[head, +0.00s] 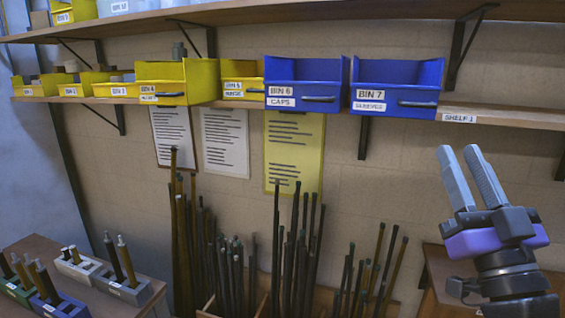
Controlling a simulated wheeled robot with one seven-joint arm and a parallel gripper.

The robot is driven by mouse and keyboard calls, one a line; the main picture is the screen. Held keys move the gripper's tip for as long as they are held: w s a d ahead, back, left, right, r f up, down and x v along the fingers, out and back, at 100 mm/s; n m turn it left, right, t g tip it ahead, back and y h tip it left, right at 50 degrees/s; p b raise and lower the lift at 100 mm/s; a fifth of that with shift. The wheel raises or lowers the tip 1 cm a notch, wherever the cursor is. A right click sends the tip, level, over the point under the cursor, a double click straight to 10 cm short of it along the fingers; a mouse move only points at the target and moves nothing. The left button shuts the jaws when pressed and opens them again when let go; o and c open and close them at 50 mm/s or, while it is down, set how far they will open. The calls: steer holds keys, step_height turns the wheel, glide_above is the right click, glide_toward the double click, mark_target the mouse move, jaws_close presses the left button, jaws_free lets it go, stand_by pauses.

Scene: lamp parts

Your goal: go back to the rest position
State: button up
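My gripper (460,152) is at the right side of the head view, pointing up in front of the wall. Its two grey-blue fingers stand apart with a narrow gap, and I see nothing between them. It is below the shelf, under and to the right of the blue bin 7 (396,101), and touches nothing that I can see.
The lower shelf (510,114) holds yellow bins (178,84) and the blue bin 6 (303,102). Dark rods (300,250) stand in wooden boxes below. Small blocks with rods (124,287) sit on a table at lower left. A wooden surface (440,268) is near my arm.

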steer(key=s+f+m+g+h, duration=0.1)
steer(key=s+f+m+h, duration=0.1)
steer(key=s+f, duration=0.35)
steer(key=s+f+m+g+h+b, duration=0.1)
steer(key=s+f+m+h, duration=0.15)
steer(key=f, duration=0.65)
steer(key=s+f+m+g+h, duration=0.1)
steer(key=s+f, duration=0.4)
steer(key=f, duration=0.2)
steer(key=s+a+f+n+g+y+b, duration=0.1)
steer(key=s+a+f+n+g+y, duration=0.1)
steer(key=s+f, duration=0.8)
steer(key=s+a+f+n+g+y+b, duration=0.1)
steer(key=s+f+g, duration=0.4)
steer(key=s+f, duration=0.5)
steer(key=s+a+n+y, duration=0.1)
steer(key=s+a, duration=0.1)
steer(key=s, duration=0.3)
steer(key=shift+a+n+g+b, duration=0.3)
steer(key=shift+a+n+g, duration=0.05)
steer(key=shift+a+g, duration=0.05)
